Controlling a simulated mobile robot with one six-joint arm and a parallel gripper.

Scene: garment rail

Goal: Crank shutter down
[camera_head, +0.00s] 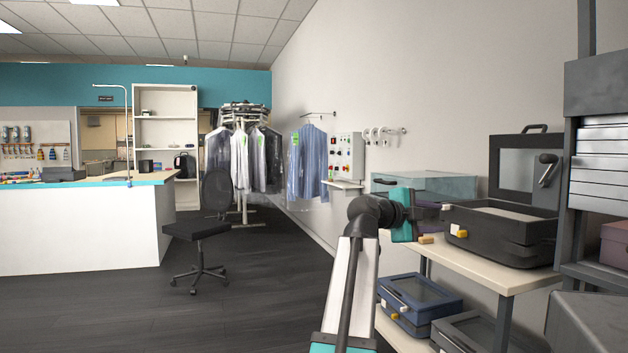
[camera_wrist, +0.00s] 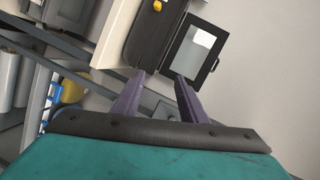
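The shutter (camera_head: 598,165) is at the right edge of the head view. Its pale horizontal slats hang below a dark housing and cover the upper part of a dark-framed bay; the bay is open below them. A dark crank handle (camera_head: 547,170) shows at the left side of the frame, in front of an open case lid. My gripper (camera_head: 436,212) is left of the crank and apart from it, over the bench by a black case. In the wrist view my gripper (camera_wrist: 160,76) has its two purple fingers spread with nothing between them. Neither shutter nor crank is clear there.
The open black case (camera_head: 505,228) stands on a pale bench (camera_head: 480,262), and shows in the wrist view (camera_wrist: 150,45). A glass-topped box (camera_head: 425,186) stands behind my gripper. Blue (camera_head: 420,300) and dark cases lie below.

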